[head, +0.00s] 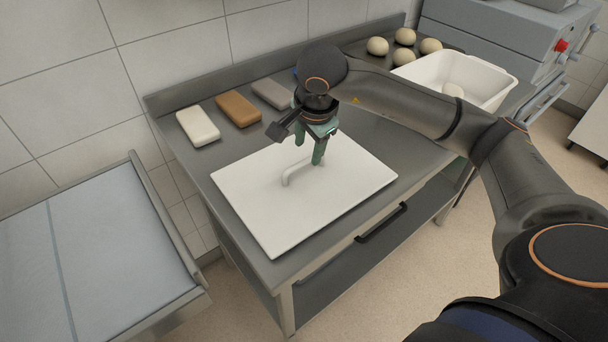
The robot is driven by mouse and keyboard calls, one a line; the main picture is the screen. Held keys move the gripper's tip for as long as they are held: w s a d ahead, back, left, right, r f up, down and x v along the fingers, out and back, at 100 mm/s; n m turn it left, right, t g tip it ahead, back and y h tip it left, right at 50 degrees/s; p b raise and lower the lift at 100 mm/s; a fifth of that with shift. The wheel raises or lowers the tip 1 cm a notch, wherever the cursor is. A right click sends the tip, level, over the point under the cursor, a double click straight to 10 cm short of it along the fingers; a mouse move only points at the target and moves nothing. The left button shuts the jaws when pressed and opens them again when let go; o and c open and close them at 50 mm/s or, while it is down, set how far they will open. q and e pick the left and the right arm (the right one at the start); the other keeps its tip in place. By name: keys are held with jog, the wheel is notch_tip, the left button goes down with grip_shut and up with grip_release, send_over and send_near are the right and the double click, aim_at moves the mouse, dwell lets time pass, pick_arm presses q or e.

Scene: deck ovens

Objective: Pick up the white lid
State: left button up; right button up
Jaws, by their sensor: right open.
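The white lid (337,199) is a flat rectangular board lying on the steel table. A raised white bar handle (289,174) stands near its middle. My right gripper (309,151) points down over the lid, with its green fingers open. The fingers are close to the upper right end of the handle; I cannot tell whether they touch it. My right arm comes in from the right and reaches over the table. My left gripper is not in view.
A white block (198,126), a brown block (238,109) and a grey block (271,94) lie along the table's back. A white tub (490,92) holds a dough ball; several more dough balls (405,37) lie behind it. A grey-topped surface (110,235) stands at left.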

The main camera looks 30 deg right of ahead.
aim_at(305, 162)
jog(key=x, duration=0.4)
jog(key=shift+a+f, duration=0.25)
jog(key=shift+f, duration=0.2)
grip_shut()
dwell(1.0)
